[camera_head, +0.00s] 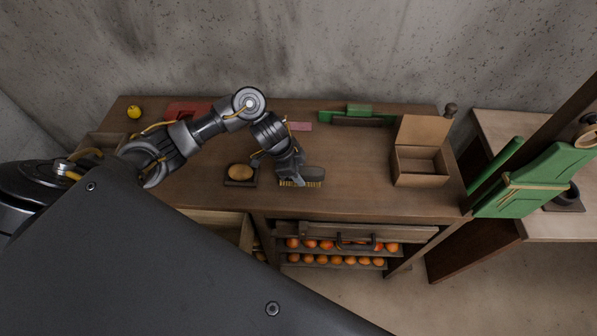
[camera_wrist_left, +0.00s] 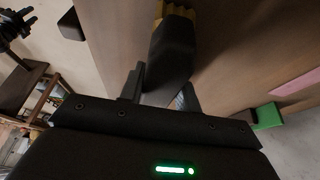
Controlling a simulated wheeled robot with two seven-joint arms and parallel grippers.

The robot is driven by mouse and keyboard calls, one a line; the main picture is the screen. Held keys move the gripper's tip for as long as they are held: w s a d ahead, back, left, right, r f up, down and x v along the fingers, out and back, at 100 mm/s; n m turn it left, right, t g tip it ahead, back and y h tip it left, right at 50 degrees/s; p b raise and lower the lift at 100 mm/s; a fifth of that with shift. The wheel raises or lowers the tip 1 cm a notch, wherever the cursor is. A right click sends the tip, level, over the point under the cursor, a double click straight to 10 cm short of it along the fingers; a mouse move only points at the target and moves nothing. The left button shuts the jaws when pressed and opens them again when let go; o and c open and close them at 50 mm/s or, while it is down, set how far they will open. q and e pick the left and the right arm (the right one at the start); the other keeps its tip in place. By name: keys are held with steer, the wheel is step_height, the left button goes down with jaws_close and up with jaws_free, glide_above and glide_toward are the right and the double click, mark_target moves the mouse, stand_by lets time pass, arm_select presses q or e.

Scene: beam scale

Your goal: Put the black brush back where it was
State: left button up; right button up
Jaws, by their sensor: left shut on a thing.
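The black brush (camera_head: 314,174) with yellow bristles is at the front middle of the wooden table, bristles facing down. My left gripper (camera_head: 293,172) is shut on it, at the left part of its body. In the left wrist view the brush (camera_wrist_left: 172,50) sticks out between the two fingers (camera_wrist_left: 160,92), its yellow bristles at the top edge. I cannot tell whether the bristles touch the table. A dark jointed part at the upper left of the wrist view looks like my right gripper (camera_wrist_left: 15,24); its jaws are unclear.
A potato-like item (camera_head: 241,171) on a small dark tray lies left of the brush. An open cardboard box (camera_head: 420,166) stands right. A green-handled tool (camera_head: 357,115), a pink block (camera_head: 299,126) and a red item (camera_head: 187,109) lie behind. The table between brush and box is clear.

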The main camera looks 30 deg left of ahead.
arm_select(q)
steer(key=o, duration=0.9)
steer(key=shift+f, duration=0.1)
steer(key=shift+o, duration=0.2)
steer(key=shift+r, duration=0.25)
steer(key=p+v, duration=0.1)
steer(key=v, duration=1)
steer(key=shift+s+a+r, duration=0.1)
steer(key=shift+a+r, duration=0.1)
steer(key=shift+r, duration=0.15)
